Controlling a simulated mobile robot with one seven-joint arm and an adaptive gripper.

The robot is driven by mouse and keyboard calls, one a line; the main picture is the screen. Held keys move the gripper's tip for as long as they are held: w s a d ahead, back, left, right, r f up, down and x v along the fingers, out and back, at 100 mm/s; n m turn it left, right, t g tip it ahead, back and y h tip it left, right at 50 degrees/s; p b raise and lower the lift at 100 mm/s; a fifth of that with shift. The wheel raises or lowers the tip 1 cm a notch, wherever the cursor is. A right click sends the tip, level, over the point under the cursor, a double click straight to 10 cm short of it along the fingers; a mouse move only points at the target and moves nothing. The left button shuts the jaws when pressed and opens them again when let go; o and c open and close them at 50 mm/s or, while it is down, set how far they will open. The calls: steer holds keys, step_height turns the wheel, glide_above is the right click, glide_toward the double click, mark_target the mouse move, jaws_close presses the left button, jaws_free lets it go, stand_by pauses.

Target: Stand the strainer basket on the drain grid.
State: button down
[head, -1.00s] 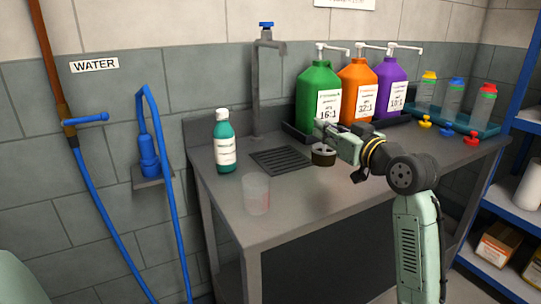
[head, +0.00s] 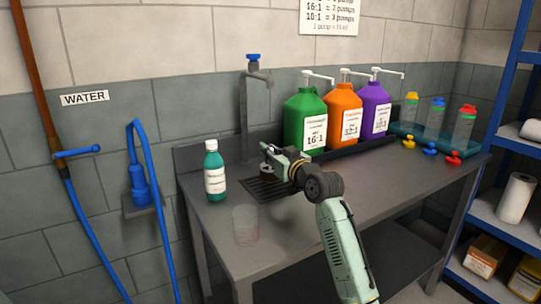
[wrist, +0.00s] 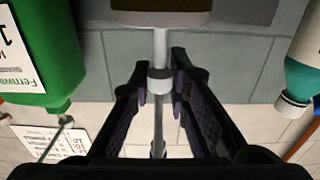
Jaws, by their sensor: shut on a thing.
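The strainer basket (head: 267,174) is a small dark, round piece, partly covered by my gripper in the head view. My gripper (head: 270,155) is shut on it. In the wrist view the basket (wrist: 160,16) shows at the top edge, brownish and cut off by the frame. The drain grid (head: 262,190) is a dark slatted plate set in the counter, partly hidden by my arm. In the head view the basket lies over the grid's back part. I cannot tell whether it touches the grid.
A grey tap (head: 244,110) stands behind the grid. A teal bottle (head: 215,175) is to its left and a clear cup (head: 246,225) in front. Green (head: 304,120), orange (head: 343,115) and purple (head: 375,108) pump jugs stand to the right at the back.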

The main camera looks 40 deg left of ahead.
steer(key=shift+f, duration=1.05)
steer(key=shift+f, duration=0.25)
steer(key=c, duration=1.5)
jaws_free()
steer(key=shift+r, duration=0.1)
steer(key=shift+c, duration=0.2)
